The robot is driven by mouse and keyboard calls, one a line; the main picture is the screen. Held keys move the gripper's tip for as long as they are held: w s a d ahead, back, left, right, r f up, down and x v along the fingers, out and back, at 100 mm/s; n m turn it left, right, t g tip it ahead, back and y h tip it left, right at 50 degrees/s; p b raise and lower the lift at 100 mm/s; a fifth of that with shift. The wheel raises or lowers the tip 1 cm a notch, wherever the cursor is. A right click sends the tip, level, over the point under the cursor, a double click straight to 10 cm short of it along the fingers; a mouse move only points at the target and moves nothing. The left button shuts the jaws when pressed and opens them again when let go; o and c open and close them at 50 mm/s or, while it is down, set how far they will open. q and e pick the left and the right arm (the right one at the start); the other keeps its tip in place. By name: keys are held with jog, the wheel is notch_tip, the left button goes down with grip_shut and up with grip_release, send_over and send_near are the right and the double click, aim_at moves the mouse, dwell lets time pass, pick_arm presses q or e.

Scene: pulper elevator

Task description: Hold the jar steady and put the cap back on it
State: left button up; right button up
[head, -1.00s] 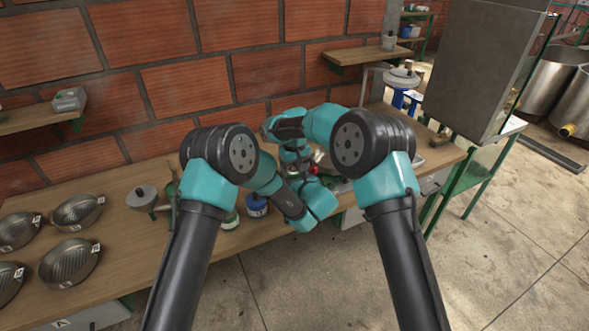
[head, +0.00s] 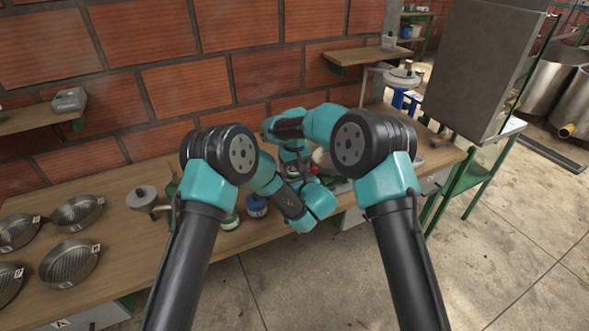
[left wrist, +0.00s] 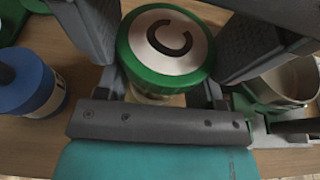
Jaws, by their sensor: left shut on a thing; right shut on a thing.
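The cap (left wrist: 168,40) is green with a pale disc on top marked with a dark C, and it shows in the left wrist view. A small pale part of the jar (left wrist: 152,97) shows just below it; whether the cap is seated or only held over the jar cannot be told. My left gripper (left wrist: 162,85) is shut around the jar. Dark ribbed finger pads flank the cap; which gripper they belong to is unclear. My right gripper comes to the same spot in the head view, shut on what appears to be the cap. My arms hide the contact there.
A blue-lidded jar (left wrist: 35,85) stands left of the held jar; it also shows in the head view (head: 256,205). A metal container with a green band (left wrist: 290,82) is on the right. Several metal pans (head: 70,264) lie on the bench's left. A brick wall (head: 180,90) rises behind.

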pick_arm(q)
jog(key=shift+w+r, duration=0.1)
jog(key=shift+r, duration=0.3)
pick_arm(e)
jog(key=shift+d+f, duration=0.1)
jog(key=shift+f, duration=0.75)
jog(key=o, duration=0.6)
pick_arm(q)
jog(key=shift+f, duration=0.1)
pick_arm(e)
notch_tip(320, 180, up, 4)
jog(key=shift+f, duration=0.25)
pick_arm(q)
jog(key=shift+f, duration=0.2)
pick_arm(e)
jog(key=shift+r, duration=0.6)
jog(key=shift+c, duration=0.3)
jog(key=c, duration=1.1)
jog(key=shift+w+r, duration=0.1)
jog(key=shift+r, duration=0.05)
